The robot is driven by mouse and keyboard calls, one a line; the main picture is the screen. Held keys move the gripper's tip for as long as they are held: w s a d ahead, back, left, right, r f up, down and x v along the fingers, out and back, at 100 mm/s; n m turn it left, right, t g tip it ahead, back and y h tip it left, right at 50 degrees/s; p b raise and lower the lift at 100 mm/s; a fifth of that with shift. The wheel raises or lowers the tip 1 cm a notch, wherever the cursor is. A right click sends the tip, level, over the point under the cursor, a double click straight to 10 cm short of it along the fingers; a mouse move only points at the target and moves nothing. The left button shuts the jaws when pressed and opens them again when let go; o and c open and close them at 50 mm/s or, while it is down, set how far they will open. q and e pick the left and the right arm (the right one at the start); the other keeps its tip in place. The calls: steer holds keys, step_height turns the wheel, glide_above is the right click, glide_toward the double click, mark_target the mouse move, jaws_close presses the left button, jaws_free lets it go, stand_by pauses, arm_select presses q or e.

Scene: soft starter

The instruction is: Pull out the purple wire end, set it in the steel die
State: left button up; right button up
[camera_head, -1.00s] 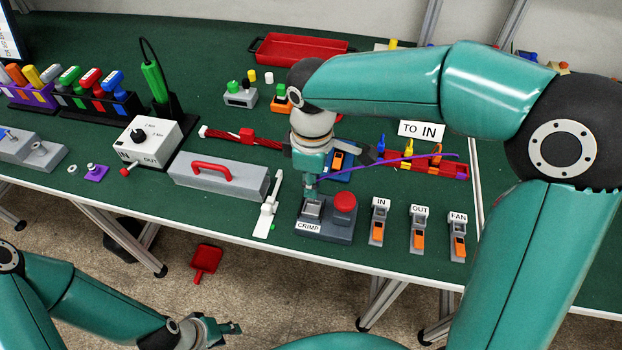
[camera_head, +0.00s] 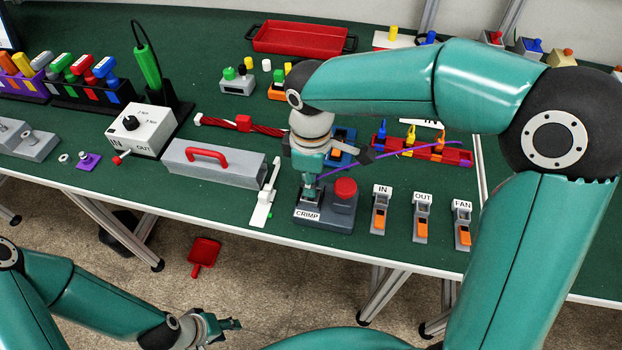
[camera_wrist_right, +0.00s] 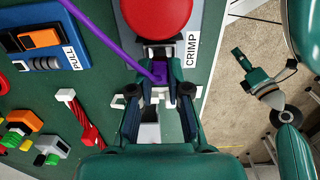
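My right gripper (camera_head: 310,190) is over the die of the grey CRIMP block (camera_head: 330,222), which has a red button (camera_head: 346,188). In the right wrist view, its two fingers (camera_wrist_right: 159,78) are closed in on the purple wire end (camera_wrist_right: 159,72), beside the die. Whether the end sits fully down in the die cannot be told. The purple wire (camera_head: 415,152) runs from the gripper to the red rack (camera_head: 440,153) at the right. The blue PULL block (camera_wrist_right: 45,65) with an orange part stands behind the crimp block. My left gripper (camera_head: 228,324) is empty and low, away from the bench; its opening is unclear.
A white lever-like piece (camera_head: 262,208) and a grey box with a red handle (camera_head: 215,165) lie left of the crimp block. IN, OUT and FAN clips (camera_head: 422,220) stand to its right. A red tray (camera_head: 300,37) is at the back.

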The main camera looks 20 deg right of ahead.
steer(key=o, duration=0.4)
steer(key=shift+o, duration=0.2)
